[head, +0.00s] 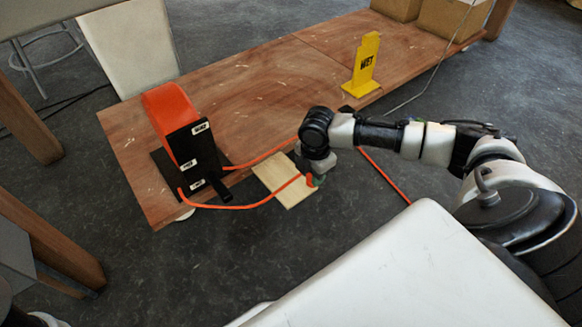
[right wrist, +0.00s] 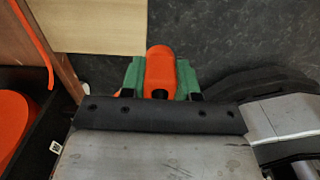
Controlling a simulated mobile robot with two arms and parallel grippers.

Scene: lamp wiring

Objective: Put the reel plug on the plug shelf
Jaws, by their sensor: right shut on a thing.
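The reel plug is orange and sits between the green-padded fingers of my right gripper (head: 315,181). In the right wrist view the plug (right wrist: 160,72) shows between the two green fingers, and the gripper is shut on it. The plug shelf (head: 288,193) is a pale wooden board at the table's near edge. In the head view the gripper is at the shelf's right side. In the right wrist view the shelf (right wrist: 95,27) lies just past the plug, up and left. I cannot tell the plug's height above it. My left gripper is out of view.
The orange cable reel (head: 168,110) with its black panel stands on the wooden table (head: 255,85). An orange cable (head: 245,206) runs from it to the plug. A yellow WET sign (head: 365,68) stands farther right. Dark floor lies around the shelf.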

